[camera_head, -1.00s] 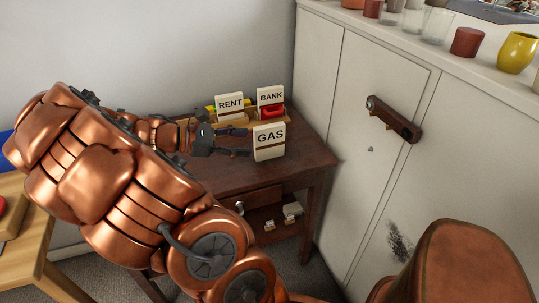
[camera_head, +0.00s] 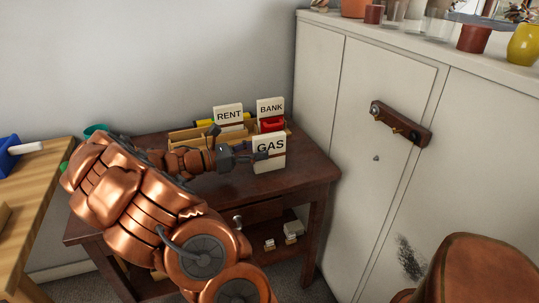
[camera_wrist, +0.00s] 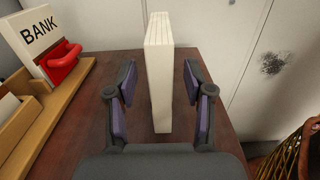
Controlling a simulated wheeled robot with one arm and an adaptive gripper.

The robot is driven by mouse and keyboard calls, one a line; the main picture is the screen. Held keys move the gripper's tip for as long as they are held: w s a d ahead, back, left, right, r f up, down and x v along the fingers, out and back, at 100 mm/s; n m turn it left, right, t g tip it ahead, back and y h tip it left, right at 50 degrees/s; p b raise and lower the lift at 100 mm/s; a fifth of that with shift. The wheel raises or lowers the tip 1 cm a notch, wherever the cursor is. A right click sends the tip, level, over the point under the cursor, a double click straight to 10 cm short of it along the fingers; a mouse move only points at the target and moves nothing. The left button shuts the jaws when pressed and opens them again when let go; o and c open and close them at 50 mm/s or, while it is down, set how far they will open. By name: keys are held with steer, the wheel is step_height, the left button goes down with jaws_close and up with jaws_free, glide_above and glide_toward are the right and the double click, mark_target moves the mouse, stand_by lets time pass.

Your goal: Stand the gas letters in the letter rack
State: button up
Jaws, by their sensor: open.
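The gas letter (camera_head: 270,149) is a white block marked GAS and stands upright on the dark wooden desk, in front of the letter rack. In the wrist view the gas letter (camera_wrist: 159,70) shows edge-on between the fingers, with a gap on each side. My gripper (camera_wrist: 158,95) is open around it, and in the head view my gripper (camera_head: 254,157) reaches it from the left. The wooden letter rack (camera_head: 190,138) stands behind, holding white letters marked RENT (camera_head: 228,115) and BANK (camera_head: 270,107). Part of the rack is hidden by my arm.
A red object (camera_wrist: 64,62) sits by the bank letters in the rack. A pale cabinet (camera_head: 385,160) stands close on the desk's right, with pots on top. A lighter wooden table (camera_head: 35,195) is at the left. The dark desk (camera_head: 305,172) is bare right of the gas letter.

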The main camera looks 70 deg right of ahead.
mark_target(285, 145)
steer(key=shift+b+x, duration=0.4)
steer(key=shift+x, duration=1.6)
jaws_close()
